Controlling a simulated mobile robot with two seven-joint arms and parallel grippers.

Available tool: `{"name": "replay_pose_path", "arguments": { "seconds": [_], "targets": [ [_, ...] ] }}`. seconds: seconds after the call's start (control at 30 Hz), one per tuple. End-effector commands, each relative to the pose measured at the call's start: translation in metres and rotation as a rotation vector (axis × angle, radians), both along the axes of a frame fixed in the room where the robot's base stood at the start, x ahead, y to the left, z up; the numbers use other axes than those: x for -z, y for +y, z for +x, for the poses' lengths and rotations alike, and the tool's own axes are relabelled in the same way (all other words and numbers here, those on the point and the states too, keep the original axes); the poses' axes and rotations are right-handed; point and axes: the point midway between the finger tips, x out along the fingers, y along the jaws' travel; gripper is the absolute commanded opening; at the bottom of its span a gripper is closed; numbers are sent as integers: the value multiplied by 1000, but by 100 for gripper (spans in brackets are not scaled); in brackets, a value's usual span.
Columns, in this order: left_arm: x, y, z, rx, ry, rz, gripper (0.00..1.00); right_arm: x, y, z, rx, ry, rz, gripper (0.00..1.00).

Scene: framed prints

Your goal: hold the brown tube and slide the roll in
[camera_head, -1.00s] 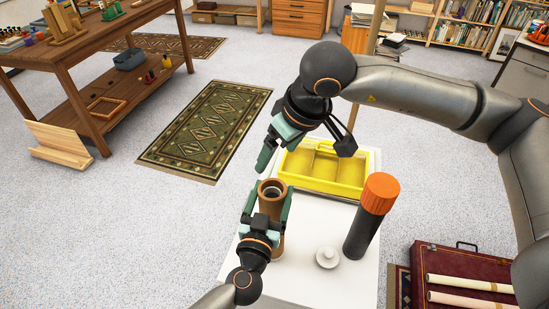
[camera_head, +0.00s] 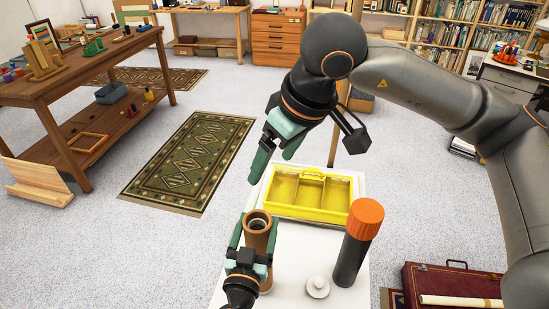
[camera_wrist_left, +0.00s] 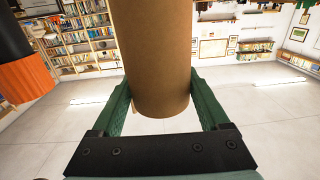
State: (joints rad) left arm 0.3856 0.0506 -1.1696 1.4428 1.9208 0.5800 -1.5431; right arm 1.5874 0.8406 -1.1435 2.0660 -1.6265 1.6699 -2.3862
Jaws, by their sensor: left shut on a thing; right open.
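The brown tube (camera_head: 257,241) stands upright at the near left of the white table. My left gripper (camera_head: 256,236) is shut around its sides, below the open top. In the left wrist view the tube (camera_wrist_left: 152,55) fills the space between the two green fingers (camera_wrist_left: 160,105). A pale ring shows inside the tube's mouth; I cannot tell whether it is the roll's end. My right gripper (camera_head: 272,164) is open and empty, above and apart from the tube's top. No roll shows clearly elsewhere on the table.
A yellow divided tray (camera_head: 310,192) lies behind the tube. A dark cylinder with an orange cap (camera_head: 360,240) and a small white lid (camera_head: 317,287) stand to the right. A red case (camera_head: 450,283) with a pale roll on it lies at lower right.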

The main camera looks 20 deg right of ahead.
Motion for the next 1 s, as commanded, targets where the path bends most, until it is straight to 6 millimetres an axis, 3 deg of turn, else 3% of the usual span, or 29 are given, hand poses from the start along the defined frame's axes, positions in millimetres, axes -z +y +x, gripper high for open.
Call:
{"name": "replay_pose_path", "arguments": {
  "seconds": [0.3,0.33,0.5,0.83,1.0],
  "targets": [
    [2,0,0,0,2,2,1,0,0,0,0,0,0,89],
    [1,0,0,0,2,2,80,0,0,0,0,0,0,89],
    [1,0,0,0,2,1,100,0,0,0,0,0,0,89],
    [1,2,-3,0,2,1,100,0,0,0,0,0,0,89],
    [2,13,-21,1,4,0,100,0,0,0,0,0,0,89]
  ]
}}
